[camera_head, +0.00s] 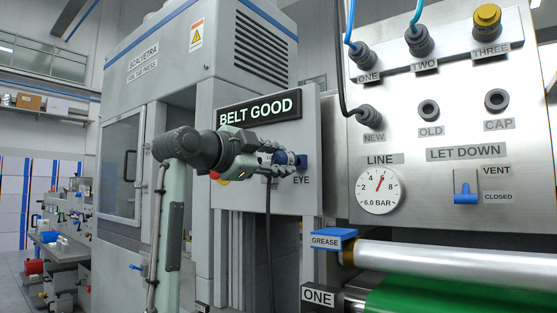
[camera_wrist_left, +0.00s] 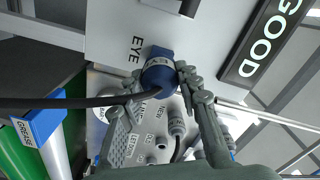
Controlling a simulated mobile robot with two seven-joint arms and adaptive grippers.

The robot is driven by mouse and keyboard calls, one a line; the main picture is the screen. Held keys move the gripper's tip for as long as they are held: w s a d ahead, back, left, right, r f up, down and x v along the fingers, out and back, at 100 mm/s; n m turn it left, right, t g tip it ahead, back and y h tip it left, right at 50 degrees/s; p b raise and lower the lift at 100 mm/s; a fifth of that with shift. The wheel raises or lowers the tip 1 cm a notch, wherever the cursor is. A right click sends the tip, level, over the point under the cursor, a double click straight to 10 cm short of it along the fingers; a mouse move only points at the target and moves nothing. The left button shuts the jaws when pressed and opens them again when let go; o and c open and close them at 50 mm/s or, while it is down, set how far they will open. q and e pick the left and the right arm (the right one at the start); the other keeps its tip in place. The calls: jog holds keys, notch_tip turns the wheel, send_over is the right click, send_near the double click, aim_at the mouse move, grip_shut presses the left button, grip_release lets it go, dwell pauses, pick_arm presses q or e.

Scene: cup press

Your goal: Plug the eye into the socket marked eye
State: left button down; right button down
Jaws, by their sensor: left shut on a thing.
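My left gripper (camera_head: 277,160) reaches in from the left at the grey panel under the BELT GOOD sign. It is shut on a blue round plug (camera_wrist_left: 158,78), the eye, whose dark cable runs off to the left in the left wrist view and hangs down in the head view. The blue socket (camera_head: 301,163) sits on the panel just above the EYE label. In the left wrist view the plug lines up in front of the blue square socket (camera_wrist_left: 162,52) and covers part of it. I cannot tell how deep the plug sits. My right gripper is not in view.
The BELT GOOD sign (camera_head: 260,109) is close above the gripper. A panel with hoses, a gauge (camera_head: 380,190) and a blue vent lever (camera_head: 466,192) stands at the right. Below it are a blue GREASE block (camera_head: 332,239), a metal roller (camera_head: 450,260) and a green belt (camera_head: 440,297).

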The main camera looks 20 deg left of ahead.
pick_arm(q)
jog(key=shift+p+x, duration=1.1)
jog(key=shift+x, duration=0.4)
jog(key=c, duration=1)
grip_release()
jog(key=v, duration=1.2)
